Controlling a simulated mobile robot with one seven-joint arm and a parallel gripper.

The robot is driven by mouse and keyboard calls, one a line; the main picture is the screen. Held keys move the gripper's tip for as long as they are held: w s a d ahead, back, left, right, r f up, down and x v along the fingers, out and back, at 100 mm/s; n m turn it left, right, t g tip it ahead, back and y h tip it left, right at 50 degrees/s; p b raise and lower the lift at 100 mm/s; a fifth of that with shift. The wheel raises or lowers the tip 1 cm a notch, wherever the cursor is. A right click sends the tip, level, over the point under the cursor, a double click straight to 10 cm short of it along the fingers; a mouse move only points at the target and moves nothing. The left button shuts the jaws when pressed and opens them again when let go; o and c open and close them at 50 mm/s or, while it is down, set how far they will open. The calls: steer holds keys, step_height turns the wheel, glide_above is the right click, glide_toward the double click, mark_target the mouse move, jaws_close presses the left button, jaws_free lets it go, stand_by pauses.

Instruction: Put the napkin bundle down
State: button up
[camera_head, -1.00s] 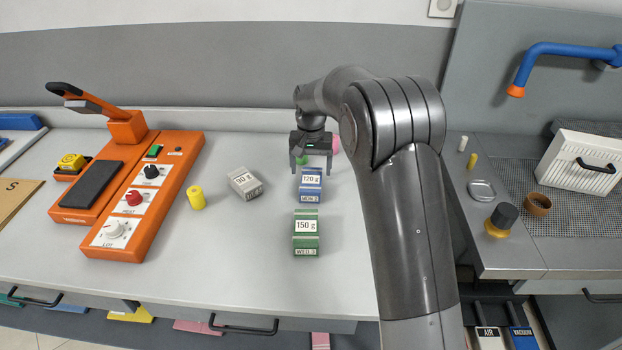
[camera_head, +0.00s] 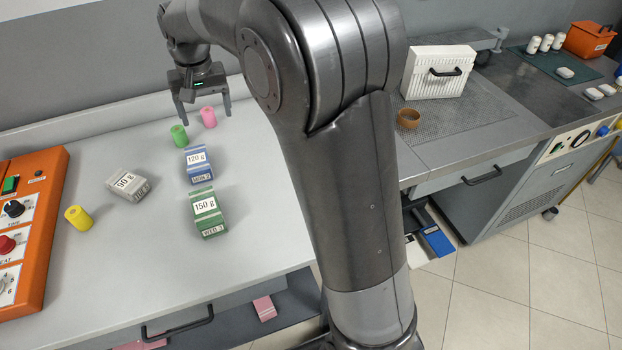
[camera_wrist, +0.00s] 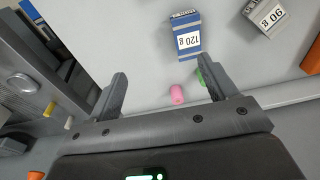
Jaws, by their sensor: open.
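My gripper (camera_head: 205,110) is open and empty above the back of the counter (camera_head: 86,190). In the wrist view its fingers (camera_wrist: 162,75) stand apart. A blue block marked 120 g (camera_head: 198,165) stands in front of it, also in the wrist view (camera_wrist: 186,38). A green block marked 150 g (camera_head: 208,213) is nearer, and a grey block marked 90 g (camera_head: 129,186) is left, also in the wrist view (camera_wrist: 266,14). I cannot tell which thing is the napkin bundle. A pink cylinder (camera_head: 208,117) shows between the fingers; a green cylinder (camera_head: 179,135) is partly hidden by a finger in the wrist view.
A yellow cylinder (camera_head: 78,218) stands left, near an orange control box (camera_head: 40,225). To the right, a white case (camera_head: 437,72) and a brown ring (camera_head: 408,118) rest on a metal mesh. The front of the counter is clear.

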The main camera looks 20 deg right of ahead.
steer(key=s+d+r+t, duration=0.1)
steer(key=s+d+r, duration=0.4)
steer(key=s, duration=0.3)
steer(key=s+d+f+t, duration=0.1)
steer(key=s+d, duration=0.3)
steer(key=s, duration=0.7)
steer(key=s+d+f+t, duration=0.1)
steer(key=s+d, duration=0.3)
steer(key=s, duration=0.7)
steer(key=shift+s+d+f+t, duration=0.3)
steer(key=shift+d+t, duration=0.05)
steer(key=shift+t, duration=0.35)
steer(key=shift+o, duration=0.4)
